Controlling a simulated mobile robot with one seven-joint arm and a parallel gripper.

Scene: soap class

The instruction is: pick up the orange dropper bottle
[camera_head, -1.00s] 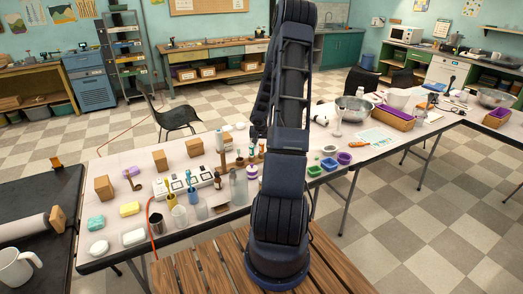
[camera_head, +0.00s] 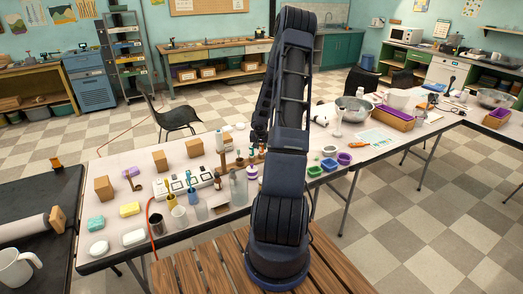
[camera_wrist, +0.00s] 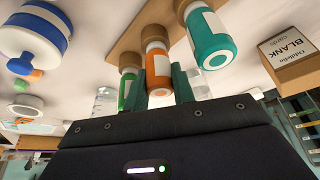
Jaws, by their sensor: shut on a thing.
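The orange dropper bottle (camera_wrist: 155,52) has a white label and stands in a wooden rack (camera_wrist: 124,36) between a green bottle (camera_wrist: 126,90) and a teal bottle (camera_wrist: 211,45). The wrist view is upside down, with the tabletop at the top.
A blue-and-white jar (camera_wrist: 38,38) and a card box (camera_wrist: 287,58) stand near the rack. In the head view, a power strip (camera_head: 172,184), cups and a tall clear cylinder (camera_head: 239,188) crowd the table to the left of my arm.

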